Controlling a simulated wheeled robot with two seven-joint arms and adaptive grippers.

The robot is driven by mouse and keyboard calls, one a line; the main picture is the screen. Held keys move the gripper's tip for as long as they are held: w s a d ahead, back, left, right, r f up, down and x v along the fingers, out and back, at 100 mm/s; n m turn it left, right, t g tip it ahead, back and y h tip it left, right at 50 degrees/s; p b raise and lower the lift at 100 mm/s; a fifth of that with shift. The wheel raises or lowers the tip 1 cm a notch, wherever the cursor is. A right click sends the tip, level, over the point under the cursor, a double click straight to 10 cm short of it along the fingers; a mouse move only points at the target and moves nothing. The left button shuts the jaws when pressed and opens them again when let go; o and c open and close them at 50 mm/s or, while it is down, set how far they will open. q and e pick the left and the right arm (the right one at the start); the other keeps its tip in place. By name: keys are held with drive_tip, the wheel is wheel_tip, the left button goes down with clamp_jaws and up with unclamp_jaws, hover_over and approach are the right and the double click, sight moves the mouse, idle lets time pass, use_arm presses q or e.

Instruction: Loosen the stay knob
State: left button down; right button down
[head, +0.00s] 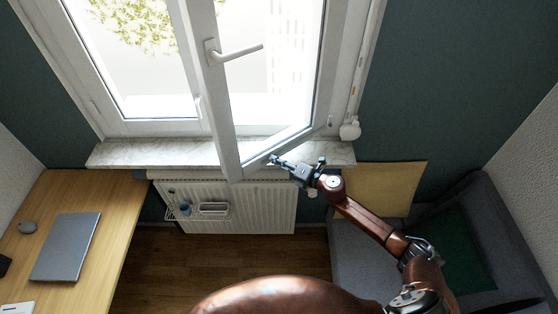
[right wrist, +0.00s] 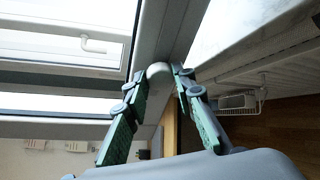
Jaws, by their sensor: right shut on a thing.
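The open window sash (head: 222,105) swings inward over the marble sill. My right gripper (head: 277,160) is at the lower edge of the sash, just above the sill. In the right wrist view a white rounded knob (right wrist: 159,69) sits between the fingertips of the right gripper (right wrist: 160,77), which is shut on it. It appears to be the stay knob. In the head view the knob is too small or hidden to make out. My left gripper is in neither view.
The sash handle (head: 235,52) sticks out above my right gripper. A white radiator (head: 265,208) with a wire rack (head: 180,212) is below the sill (head: 125,153). A desk (head: 105,225) with a laptop (head: 66,247) stands left, a grey sofa (head: 510,225) right.

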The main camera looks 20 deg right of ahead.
drive_tip(key=shift+n, duration=0.3)
idle(0.4)
drive_tip(key=c, duration=1.6)
unclamp_jaws()
drive_tip(key=v, duration=1.2)
drive_tip(key=shift+s, duration=0.1)
drive_tip(key=shift+a, duration=0.1)
drive_tip(key=x, duration=1.2)
